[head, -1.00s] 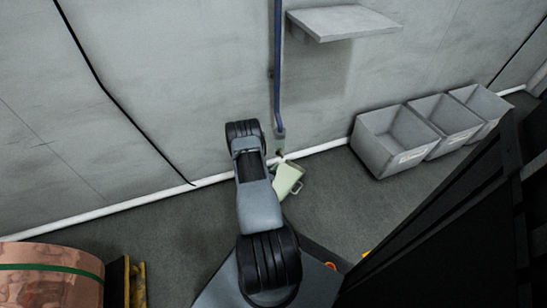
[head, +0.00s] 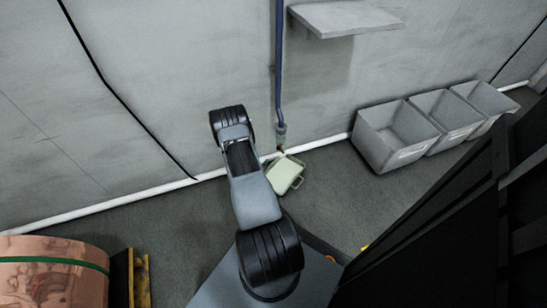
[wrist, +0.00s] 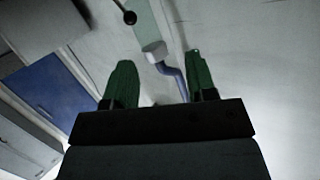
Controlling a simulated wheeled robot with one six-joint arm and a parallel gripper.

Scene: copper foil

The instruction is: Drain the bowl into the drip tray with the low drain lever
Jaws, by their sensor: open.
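A blue pipe (head: 279,70) runs down the wall to a small grey fitting (head: 281,134), which looks like the bowl. The pale green drip tray (head: 286,175) with a wire handle lies on the floor below it. In the wrist view the blue pipe (wrist: 176,82) ends at the pale bowl (wrist: 153,50). A dark round knob on a thin stem (wrist: 129,17), seemingly the drain lever, shows beyond the fingertips, to their left. My gripper (wrist: 159,60) is open and empty, its green fingers apart with the pipe and bowl seen between them. In the head view my arm hides the gripper.
Several open grey bins (head: 396,135) stand along the wall at right. A grey shelf (head: 345,19) juts from the wall above. A copper foil roll (head: 45,275) with a green band lies at lower left.

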